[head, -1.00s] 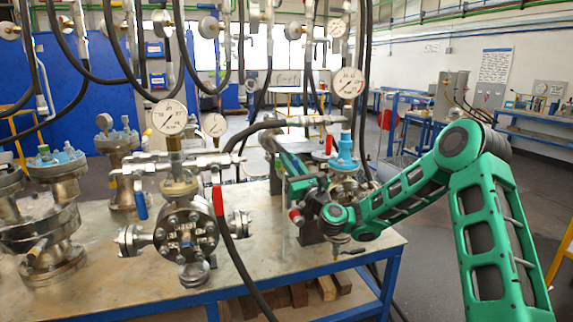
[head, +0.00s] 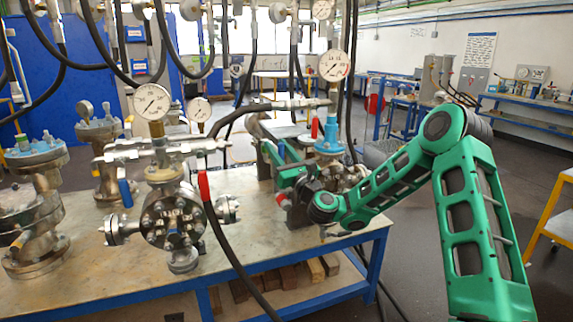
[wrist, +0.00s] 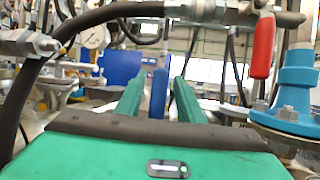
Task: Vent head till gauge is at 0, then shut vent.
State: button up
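A flanged vessel with a blue top flange (head: 329,146) stands at the bench's right end, under a dial gauge (head: 334,66); I cannot read its needle surely. A red lever (head: 314,127) hangs from its valve line and shows in the wrist view (wrist: 262,47). A blue lever (head: 281,151) hangs to the left. My gripper (wrist: 158,88) is open, with an upright blue lever (wrist: 158,95) between its two green fingers and gaps visible on both sides. In the head view, my wrist hides part of the vessel.
A nearer vessel (head: 172,220) has its own gauge (head: 152,101), a blue lever (head: 124,191) and a red lever (head: 205,186). More vessels stand at left. Black hoses hang over the metal bench (head: 100,275). Floor is open to the right.

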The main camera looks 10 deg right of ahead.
jog(key=v, duration=0.9)
dwell(0.4)
